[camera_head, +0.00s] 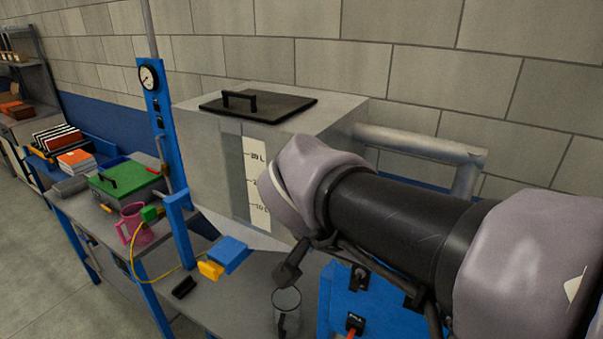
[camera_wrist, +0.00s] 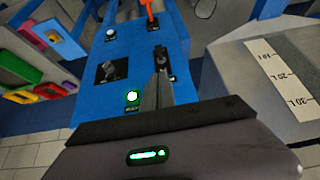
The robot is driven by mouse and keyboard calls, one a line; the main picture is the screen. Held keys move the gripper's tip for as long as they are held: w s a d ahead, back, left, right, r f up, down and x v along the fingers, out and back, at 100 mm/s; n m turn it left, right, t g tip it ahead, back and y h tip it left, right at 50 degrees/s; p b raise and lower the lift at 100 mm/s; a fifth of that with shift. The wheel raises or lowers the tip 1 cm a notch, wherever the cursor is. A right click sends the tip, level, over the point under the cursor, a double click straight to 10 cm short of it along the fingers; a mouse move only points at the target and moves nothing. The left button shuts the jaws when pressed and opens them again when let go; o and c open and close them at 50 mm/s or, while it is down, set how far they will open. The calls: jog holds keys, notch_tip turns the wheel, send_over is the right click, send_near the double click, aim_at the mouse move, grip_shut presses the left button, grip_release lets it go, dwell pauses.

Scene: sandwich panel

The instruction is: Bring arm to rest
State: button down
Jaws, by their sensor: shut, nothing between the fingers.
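My gripper (camera_wrist: 158,88) is shut and empty in the wrist view, its fingertips in front of a blue control panel (camera_wrist: 90,50). The panel carries a green-lit button (camera_wrist: 132,97), a black knob (camera_wrist: 109,71), a black switch (camera_wrist: 162,56) and an orange-red lever (camera_wrist: 149,10). I cannot tell whether the fingertips touch the panel. In the head view my arm (camera_head: 390,225) reaches in from the right, in front of the grey tank, and covers part of the panel (camera_head: 340,305). My fingers cannot be made out clearly there.
The grey tank (camera_head: 205,160) has a level scale and a black handled lid (camera_head: 258,106). A pipe (camera_head: 415,143) leaves its right side. A pink jug (camera_head: 134,222) and green-lidded box (camera_head: 120,178) stand left. The floor (camera_head: 40,255) at left is clear.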

jog(key=shift+w+d, duration=0.1)
jog(key=s+f+n+y+b, duration=0.1)
jog(key=s+f+y+b, duration=0.1)
jog(key=s+f+b, duration=0.5)
jog(key=s+f+n+y+b, duration=0.1)
jog(key=s+f+y+b, duration=0.2)
jog(key=s+f+b, duration=0.4)
notch_tip(320, 180, down, 6)
jog(key=shift+a+r+n+t+y+b, duration=0.25)
jog(key=shift+a+n+t+y+b, duration=0.05)
jog(key=shift+a+n+t+b, duration=0.15)
